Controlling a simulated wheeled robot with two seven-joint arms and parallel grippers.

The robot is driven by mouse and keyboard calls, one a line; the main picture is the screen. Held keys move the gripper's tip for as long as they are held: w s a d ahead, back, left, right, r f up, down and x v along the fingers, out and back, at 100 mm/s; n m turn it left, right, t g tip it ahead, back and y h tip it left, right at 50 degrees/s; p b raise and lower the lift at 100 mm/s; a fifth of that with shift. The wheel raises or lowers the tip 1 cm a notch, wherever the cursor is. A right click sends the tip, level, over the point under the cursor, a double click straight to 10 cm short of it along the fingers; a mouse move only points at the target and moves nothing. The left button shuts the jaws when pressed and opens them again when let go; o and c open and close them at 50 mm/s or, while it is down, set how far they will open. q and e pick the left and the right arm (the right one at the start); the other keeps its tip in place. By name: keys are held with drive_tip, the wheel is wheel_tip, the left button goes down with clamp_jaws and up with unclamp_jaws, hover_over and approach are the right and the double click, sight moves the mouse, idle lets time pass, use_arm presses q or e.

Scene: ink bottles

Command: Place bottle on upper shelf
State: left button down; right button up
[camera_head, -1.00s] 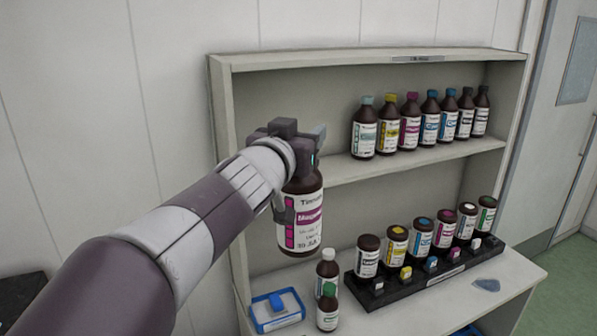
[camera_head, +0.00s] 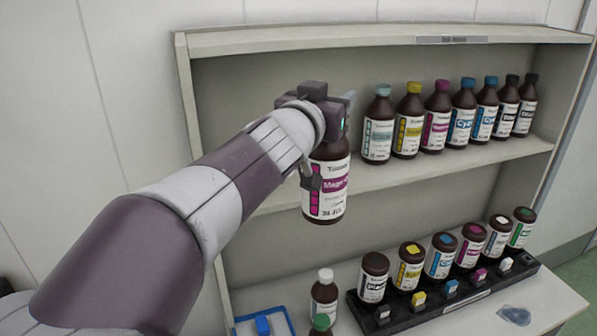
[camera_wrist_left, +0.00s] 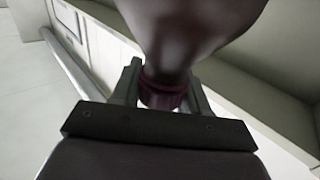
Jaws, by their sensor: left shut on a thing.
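My left gripper (camera_head: 318,150) is shut on a brown bottle (camera_head: 328,198) with a magenta and white label. The bottle hangs upright in front of the shelf unit, its base a little below the upper shelf's front edge. In the left wrist view the gripper's fingers (camera_wrist_left: 165,92) hold the bottle by its magenta cap, and the brown body (camera_wrist_left: 195,35) extends beyond. The upper shelf (camera_head: 400,180) carries a row of several brown bottles (camera_head: 435,120) with coloured caps on its right half. Its left part looks bare, partly hidden by my gripper. My right gripper does not show.
On the lower counter (camera_head: 550,300), a black rack (camera_head: 440,312) holds several brown bottles in a row. Small bottles (camera_head: 323,295) and a blue tray (camera_head: 263,324) stand to its left. The shelf's left side wall (camera_head: 190,120) is near my left arm.

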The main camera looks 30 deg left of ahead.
use_arm(q)
drive_tip(key=shift+w+r, duration=0.15)
drive_tip(key=shift+w+a+r, duration=0.1)
drive_tip(key=shift+w+a, duration=0.05)
drive_tip(key=shift+w+a+p, duration=4.5)
drive_tip(key=shift+w+a, duration=1.6)
drive_tip(key=shift+a, duration=1.2)
wheel_tip(320, 180, down, 7)
drive_tip(key=p, duration=0.1)
drive_tip(key=shift+a+p, duration=0.15)
drive_tip(key=shift+p, duration=0.15)
drive_tip(key=c, duration=0.9)
unclamp_jaws()
drive_tip(key=shift+f, duration=0.25)
drive_tip(key=o, duration=0.3)
drive_tip(key=shift+o, duration=0.2)
